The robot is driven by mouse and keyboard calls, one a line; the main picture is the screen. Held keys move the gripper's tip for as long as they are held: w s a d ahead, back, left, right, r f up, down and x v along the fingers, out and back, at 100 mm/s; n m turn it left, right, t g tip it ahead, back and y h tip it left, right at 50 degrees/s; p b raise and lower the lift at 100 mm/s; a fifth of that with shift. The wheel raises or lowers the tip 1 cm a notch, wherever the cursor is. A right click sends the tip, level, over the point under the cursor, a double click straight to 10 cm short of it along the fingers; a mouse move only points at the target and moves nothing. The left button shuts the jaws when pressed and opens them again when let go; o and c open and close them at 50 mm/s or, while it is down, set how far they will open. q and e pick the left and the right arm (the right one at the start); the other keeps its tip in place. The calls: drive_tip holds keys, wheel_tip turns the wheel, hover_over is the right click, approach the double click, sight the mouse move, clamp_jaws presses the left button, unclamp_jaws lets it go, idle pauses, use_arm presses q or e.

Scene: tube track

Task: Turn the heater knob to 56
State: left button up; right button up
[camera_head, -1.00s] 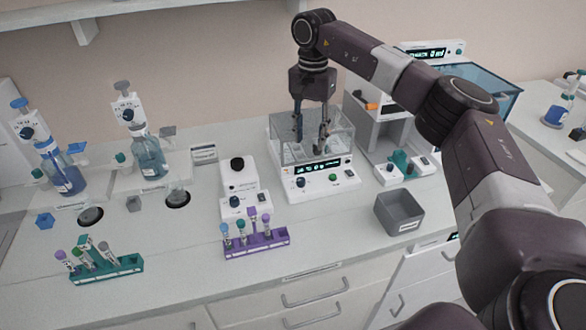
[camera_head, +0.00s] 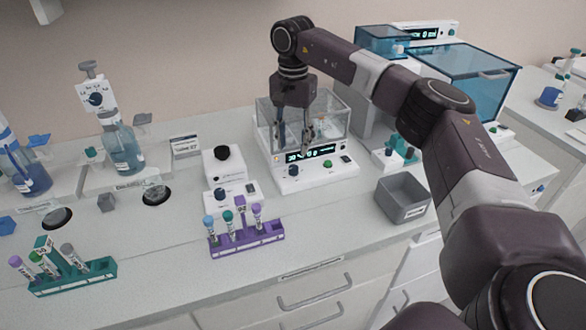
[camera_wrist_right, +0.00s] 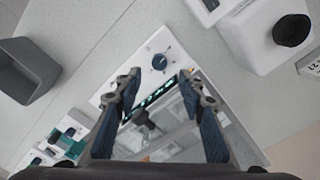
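The heater is a white unit (camera_head: 345,172) with a clear box on top and a lit display (camera_head: 318,153) on its front. The digits are too small for me to read. Its dark blue knob (camera_head: 295,171) is at the left of the front panel, and the knob also shows in the right wrist view (camera_wrist_right: 159,61). My right gripper (camera_head: 293,151) points down just above and behind the knob. In the wrist view its two fingers (camera_wrist_right: 159,75) are spread and empty, with the knob beyond the gap between the tips, apparently untouched. My left gripper is out of view.
A white device with a black top (camera_head: 222,152) stands left of the heater. A purple tube rack (camera_head: 248,245) is in front of it. A grey bin (camera_head: 403,212) stands front right. A teal rack (camera_head: 75,278) and bottles are at the left. The counter before the heater is clear.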

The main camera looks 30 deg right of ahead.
sight(294, 167)
wheel_tip(294, 167, down, 7)
drive_tip(key=shift+f+p, duration=0.2)
drive_tip(key=shift+p, duration=0.65)
clamp_jaws()
